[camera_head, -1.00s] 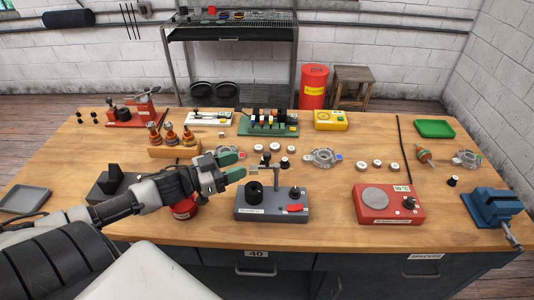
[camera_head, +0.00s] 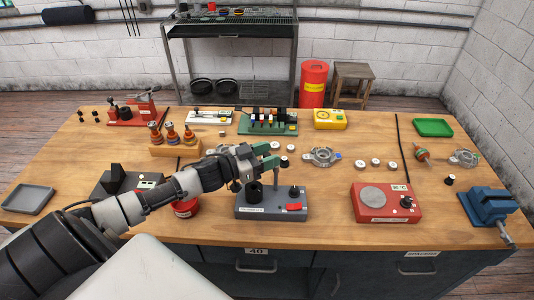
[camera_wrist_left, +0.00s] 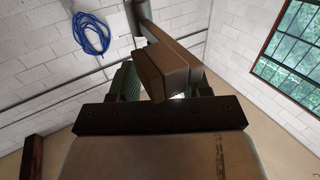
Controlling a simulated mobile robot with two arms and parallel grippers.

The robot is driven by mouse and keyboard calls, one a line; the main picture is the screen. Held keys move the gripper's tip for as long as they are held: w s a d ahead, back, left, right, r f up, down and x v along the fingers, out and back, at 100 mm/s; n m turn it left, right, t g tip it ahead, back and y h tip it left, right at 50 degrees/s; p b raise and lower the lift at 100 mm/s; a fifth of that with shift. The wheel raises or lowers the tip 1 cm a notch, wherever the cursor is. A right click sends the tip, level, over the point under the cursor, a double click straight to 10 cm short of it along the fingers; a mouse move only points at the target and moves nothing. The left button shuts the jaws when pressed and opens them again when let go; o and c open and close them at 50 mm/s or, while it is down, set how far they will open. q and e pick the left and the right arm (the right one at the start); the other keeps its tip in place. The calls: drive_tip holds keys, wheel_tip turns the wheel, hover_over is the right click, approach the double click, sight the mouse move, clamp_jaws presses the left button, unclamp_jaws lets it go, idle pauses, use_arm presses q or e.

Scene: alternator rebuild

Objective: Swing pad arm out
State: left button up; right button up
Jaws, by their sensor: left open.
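The grey test station (camera_head: 270,213) stands near the front edge of the bench, with a black cup (camera_head: 254,193), a black knob (camera_head: 295,191) and a red switch (camera_head: 295,207). A thin post (camera_head: 276,175) rises from it; its pad arm is mostly hidden behind my left gripper in the head view. My left gripper (camera_head: 270,156) is open at the top of the post, with green fingertips. In the left wrist view, a brownish bar (camera_wrist_left: 168,70), seemingly the pad arm, lies between the open fingers (camera_wrist_left: 160,82). I cannot tell whether they touch it. My right gripper is out of view.
A red hot plate (camera_head: 387,203) stands to the right, and a blue vise (camera_head: 490,206) at the right corner. A red can (camera_head: 185,208) sits just left of the station. Behind it are white rings, a metal housing (camera_head: 322,156) and a green rack (camera_head: 268,127).

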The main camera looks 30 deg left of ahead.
use_arm(q)
clamp_jaws()
